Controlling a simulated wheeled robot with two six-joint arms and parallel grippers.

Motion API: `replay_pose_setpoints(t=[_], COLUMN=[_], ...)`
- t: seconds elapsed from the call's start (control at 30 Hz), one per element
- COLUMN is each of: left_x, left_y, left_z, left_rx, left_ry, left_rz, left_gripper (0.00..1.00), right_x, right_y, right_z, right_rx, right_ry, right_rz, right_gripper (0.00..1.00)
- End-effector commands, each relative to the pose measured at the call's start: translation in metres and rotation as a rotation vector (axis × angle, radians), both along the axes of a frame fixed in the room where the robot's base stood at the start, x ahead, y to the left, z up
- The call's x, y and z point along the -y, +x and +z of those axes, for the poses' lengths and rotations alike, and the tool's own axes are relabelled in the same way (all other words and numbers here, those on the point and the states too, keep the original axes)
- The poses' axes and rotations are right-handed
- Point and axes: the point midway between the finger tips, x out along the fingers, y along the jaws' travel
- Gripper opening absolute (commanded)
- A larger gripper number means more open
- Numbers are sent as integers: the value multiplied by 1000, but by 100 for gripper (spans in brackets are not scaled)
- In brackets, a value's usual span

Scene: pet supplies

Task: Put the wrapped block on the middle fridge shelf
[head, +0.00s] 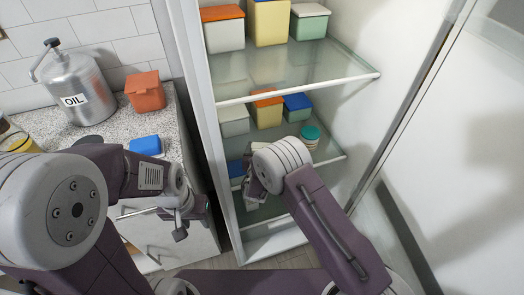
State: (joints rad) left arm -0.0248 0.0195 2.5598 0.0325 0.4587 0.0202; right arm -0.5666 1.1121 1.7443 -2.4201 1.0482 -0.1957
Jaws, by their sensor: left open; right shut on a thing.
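The open fridge has a top glass shelf (300,72), a middle shelf (327,151) and a lower level. My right gripper (252,190) is inside the fridge at its left side, in front of and around the height of the middle shelf's front edge. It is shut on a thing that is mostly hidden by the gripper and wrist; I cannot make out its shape. No wrapped block shows clearly anywhere. My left gripper (190,218) is open and empty, in front of the counter, left of the fridge.
Lidded containers stand on the top shelf. White, yellow (267,112) and blue-lidded (297,108) containers and a teal-topped jar (310,135) stand on the middle shelf. The counter (110,118) holds an oil can (75,90), an orange container (145,92) and a blue-topped thing (146,146).

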Motion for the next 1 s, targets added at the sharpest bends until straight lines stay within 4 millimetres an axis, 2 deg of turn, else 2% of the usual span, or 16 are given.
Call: replay_pose_setpoints(t=[0.1,0.2,0.33,0.53,0.93,0.97,1.0], left_x=[0,0,0,0,0,0,0], left_y=[0,0,0,0,0,0,0], left_z=[-5,-6,-6,-12,-17,-17,-15], left_rx=[0,0,0,0,0,0,0], left_ry=[0,0,0,0,0,0,0], left_rz=[0,0,0,0,0,0,0], left_gripper=[41,41,41,41,41,41,41], right_x=[-4,-6,-6,-6,-6,-6,-6], right_y=[21,28,29,29,29,29,28], right_z=[-14,-17,-21,-55,-61,-62,-60], right_rx=[2,2,0,1,2,1,0], right_ry=[1,0,-1,0,1,0,0], right_rz=[-1,0,0,0,0,0,0], right_gripper=[21,21,21,21,21,73,85])
